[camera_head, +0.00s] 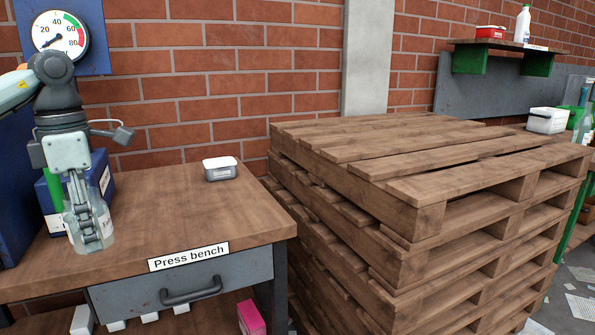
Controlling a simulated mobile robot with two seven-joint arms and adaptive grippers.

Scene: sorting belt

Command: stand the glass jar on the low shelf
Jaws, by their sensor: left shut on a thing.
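My left gripper (88,234) points down at the left of the press bench and is shut on the clear glass jar (106,229). The jar is upright, and the fingers cover much of it. Its base is at or just above the bench top; I cannot tell whether it touches. A wooden low shelf (203,322) shows in part beneath the bench drawer, cut off by the bottom edge. My right gripper is not in view.
Behind the jar stands a blue box (104,178). A white-lidded tin (220,169) sits at the back of the bench. White items and a pink box (250,318) occupy the shelf. Stacked pallets (400,215) stand right of the bench. The bench's middle is clear.

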